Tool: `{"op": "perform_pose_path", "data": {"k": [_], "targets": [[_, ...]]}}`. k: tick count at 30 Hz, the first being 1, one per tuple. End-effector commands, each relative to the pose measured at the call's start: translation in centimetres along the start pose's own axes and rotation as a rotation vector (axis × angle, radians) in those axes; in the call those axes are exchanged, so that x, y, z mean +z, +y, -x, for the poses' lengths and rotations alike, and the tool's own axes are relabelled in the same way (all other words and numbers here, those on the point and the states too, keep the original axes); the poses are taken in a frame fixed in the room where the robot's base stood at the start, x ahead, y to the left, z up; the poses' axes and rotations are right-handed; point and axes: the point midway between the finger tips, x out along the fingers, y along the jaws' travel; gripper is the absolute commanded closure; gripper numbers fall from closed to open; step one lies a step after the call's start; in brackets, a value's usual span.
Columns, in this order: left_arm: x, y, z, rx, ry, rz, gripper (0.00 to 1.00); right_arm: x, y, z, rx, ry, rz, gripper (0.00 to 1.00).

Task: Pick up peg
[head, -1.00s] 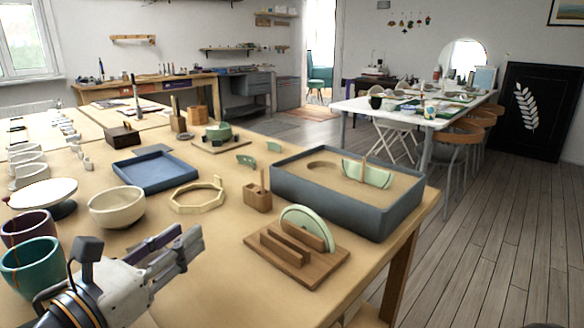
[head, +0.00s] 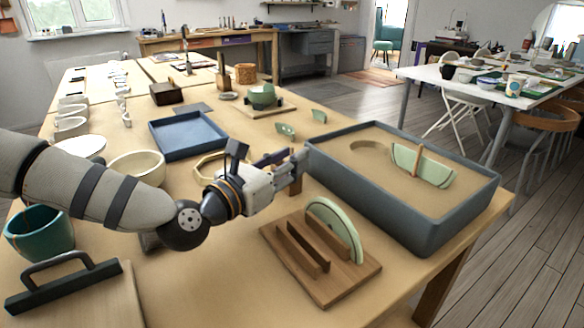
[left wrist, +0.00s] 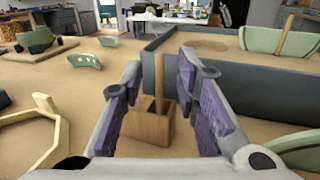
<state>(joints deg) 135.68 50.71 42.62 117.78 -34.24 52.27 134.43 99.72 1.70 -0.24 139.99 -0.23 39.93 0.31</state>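A thin wooden peg (left wrist: 158,82) stands upright in a small wooden block (left wrist: 149,128), seen in the left wrist view. My left gripper (left wrist: 159,70) is open, its two purple-padded fingers either side of the peg and block in that view. My right gripper is not in view.
A grey sand tray (head: 385,210) holding a green shard (head: 425,167) stands just right of the gripper. A wooden rack (head: 318,262) with a green half-disc (head: 336,228) is in front. A pale ring-shaped frame (left wrist: 38,135) lies left of the block. A blue tray (head: 190,140) lies behind.

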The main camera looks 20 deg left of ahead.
Motion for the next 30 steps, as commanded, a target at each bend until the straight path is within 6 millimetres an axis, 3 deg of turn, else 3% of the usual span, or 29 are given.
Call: {"op": "perform_pose_path", "data": {"k": [3,8,15,26,30], "targets": [[0.0,0.0,-1.1,0.000,0.000,0.000,0.71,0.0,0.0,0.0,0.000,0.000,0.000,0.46],[0.0,0.0,-1.2,0.001,0.000,0.002,0.71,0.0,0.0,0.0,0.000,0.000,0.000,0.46],[0.0,0.0,-1.1,0.001,0.000,0.001,1.00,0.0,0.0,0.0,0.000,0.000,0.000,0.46],[0.1,0.1,-1.1,0.001,0.000,0.001,1.00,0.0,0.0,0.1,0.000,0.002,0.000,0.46],[1.8,0.1,-1.1,0.002,-0.005,0.000,1.00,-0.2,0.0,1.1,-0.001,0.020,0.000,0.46]]}}
